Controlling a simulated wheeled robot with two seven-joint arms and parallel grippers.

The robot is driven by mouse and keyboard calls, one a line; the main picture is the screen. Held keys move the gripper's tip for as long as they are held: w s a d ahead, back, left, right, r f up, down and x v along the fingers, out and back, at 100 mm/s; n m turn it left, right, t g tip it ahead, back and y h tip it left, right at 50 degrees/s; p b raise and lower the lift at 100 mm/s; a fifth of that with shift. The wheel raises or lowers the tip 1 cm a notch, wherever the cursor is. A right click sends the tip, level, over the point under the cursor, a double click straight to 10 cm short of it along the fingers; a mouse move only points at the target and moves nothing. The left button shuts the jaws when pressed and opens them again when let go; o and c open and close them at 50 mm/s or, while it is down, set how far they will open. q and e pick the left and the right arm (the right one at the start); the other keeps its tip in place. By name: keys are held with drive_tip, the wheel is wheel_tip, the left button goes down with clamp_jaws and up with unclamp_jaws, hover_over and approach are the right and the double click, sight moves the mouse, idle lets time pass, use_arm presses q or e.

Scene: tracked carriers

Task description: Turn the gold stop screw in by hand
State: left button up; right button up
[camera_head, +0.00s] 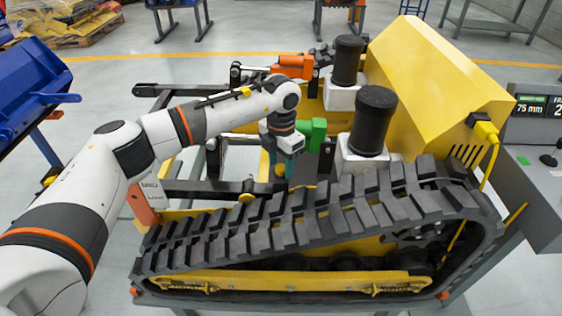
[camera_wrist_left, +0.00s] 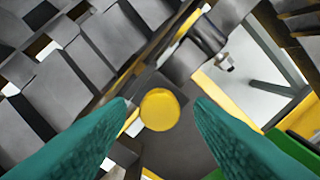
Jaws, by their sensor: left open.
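The gold stop screw (camera_wrist_left: 159,110) shows as a round gold head between the fingertips in the left wrist view. In the head view a gold spot (camera_head: 279,170) at my left fingertips looks like the same screw. My left gripper (camera_head: 282,172) has teal fingers and points down over the carrier frame, beside the track. Its fingers (camera_wrist_left: 162,104) are spread, with a visible gap on each side of the screw head. The screw's shank and seat are hidden. My right gripper is in neither view.
The black track (camera_head: 300,222) runs close in front of the gripper. A green block (camera_head: 314,134) stands just right of it. Black cylinders (camera_head: 374,120) and a yellow housing (camera_head: 435,85) rise behind. A grey console (camera_head: 535,165) reading 75 mm stands at the right.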

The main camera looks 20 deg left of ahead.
sight(281, 167)
use_arm(q)
wheel_tip(281, 167, up, 12)
drive_tip(key=shift+b, duration=0.45)
drive_tip(key=shift+f, duration=0.1)
